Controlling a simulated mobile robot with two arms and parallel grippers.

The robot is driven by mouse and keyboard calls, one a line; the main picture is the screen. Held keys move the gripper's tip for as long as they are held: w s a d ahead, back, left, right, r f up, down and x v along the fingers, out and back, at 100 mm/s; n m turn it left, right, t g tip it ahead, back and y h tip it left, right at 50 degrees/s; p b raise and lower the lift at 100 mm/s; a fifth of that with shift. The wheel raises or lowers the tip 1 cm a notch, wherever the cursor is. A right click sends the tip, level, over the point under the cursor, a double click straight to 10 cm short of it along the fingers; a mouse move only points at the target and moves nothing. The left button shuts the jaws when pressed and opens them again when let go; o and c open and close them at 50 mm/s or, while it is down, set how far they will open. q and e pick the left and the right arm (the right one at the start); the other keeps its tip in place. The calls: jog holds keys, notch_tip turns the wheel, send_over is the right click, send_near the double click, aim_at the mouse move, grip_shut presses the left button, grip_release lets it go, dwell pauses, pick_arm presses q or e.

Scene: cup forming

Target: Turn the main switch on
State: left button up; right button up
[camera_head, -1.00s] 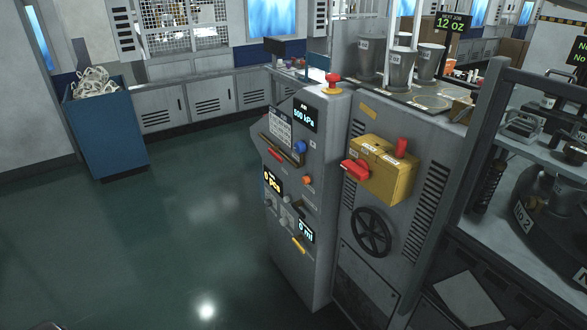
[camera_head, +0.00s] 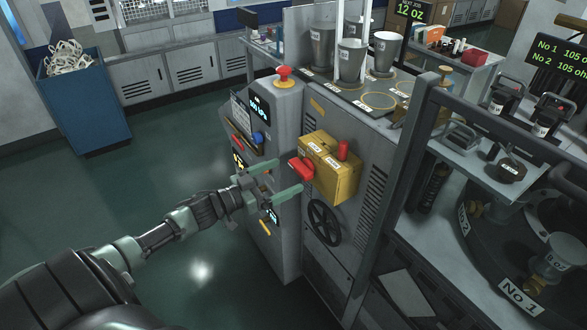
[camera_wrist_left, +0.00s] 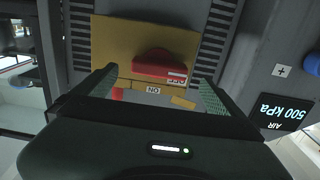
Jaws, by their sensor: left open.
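A yellow switch box (camera_head: 337,183) is mounted on the side of the grey machine. A red handle (camera_head: 302,169) sticks out from its front, and a red knob (camera_head: 343,150) stands on its top. My left gripper (camera_head: 288,181) is open and empty, with its green fingers pointing at the red handle from the left, apart from it. In the left wrist view, the red handle (camera_wrist_left: 160,63) lies between and beyond the open fingers, on the yellow box (camera_wrist_left: 120,38). My right gripper is not in view.
A black handwheel (camera_head: 324,222) sits below the box. A red emergency button (camera_head: 284,77) tops the control panel at left. A dark rack post (camera_head: 412,150) stands right of the box. A blue bin (camera_head: 85,110) is far left; the green floor between is open.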

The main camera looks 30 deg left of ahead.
aim_at(296, 171)
pick_arm(q)
jog(key=x, duration=0.4)
jog(key=shift+p, duration=0.3)
jog(key=shift+w+d, duration=0.1)
jog(key=shift+w, duration=0.1)
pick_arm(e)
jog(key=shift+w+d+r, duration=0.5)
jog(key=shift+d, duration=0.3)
pick_arm(q)
jog(key=c, duration=1.4)
jog(key=shift+o, duration=0.2)
jog(key=shift+f, duration=0.1)
